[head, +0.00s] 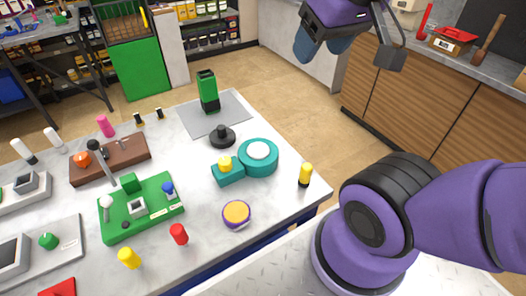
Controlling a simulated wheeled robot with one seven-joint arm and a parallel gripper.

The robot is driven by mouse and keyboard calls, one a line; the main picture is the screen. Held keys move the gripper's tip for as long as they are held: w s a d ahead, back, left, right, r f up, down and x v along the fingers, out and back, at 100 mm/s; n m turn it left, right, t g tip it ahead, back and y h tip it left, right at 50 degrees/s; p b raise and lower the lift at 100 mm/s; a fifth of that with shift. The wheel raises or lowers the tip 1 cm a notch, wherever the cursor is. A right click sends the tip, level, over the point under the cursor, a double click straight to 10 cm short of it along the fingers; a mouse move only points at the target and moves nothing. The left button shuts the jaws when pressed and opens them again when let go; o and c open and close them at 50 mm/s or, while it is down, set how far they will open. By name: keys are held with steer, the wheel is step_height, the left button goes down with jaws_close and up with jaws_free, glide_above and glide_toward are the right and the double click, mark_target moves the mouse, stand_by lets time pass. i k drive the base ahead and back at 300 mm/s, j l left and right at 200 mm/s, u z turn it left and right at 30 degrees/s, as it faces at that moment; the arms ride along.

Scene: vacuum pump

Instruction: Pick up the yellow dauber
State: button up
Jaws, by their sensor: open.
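A small yellow-topped piece with a black lower part (305,175) stands upright near the table's right edge. A plain yellow piece (129,258) stands at the table's front edge, left of a red one. I cannot tell for certain which of these is the yellow dauber. My gripper (322,48) is at the top of the head view, raised beyond the table's far right side. It is open, with nothing seen between its fingers, and well apart from both yellow pieces.
On the table (285,205), a teal round device (258,157) with a yellow knob stands left of the black-and-yellow piece. A purple-and-yellow disc (236,214) and a red piece (179,234) stand nearer. A green board (150,215) and brown block (122,160) crowd the left.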

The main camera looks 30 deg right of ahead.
mark_target(307, 170)
steer(key=k+l+z, duration=0.1)
steer(key=z, duration=0.25)
steer(key=l+z, duration=0.35)
steer(key=k+l+z, duration=0.1)
steer(key=l+z, duration=0.25)
steer(key=j, duration=0.1)
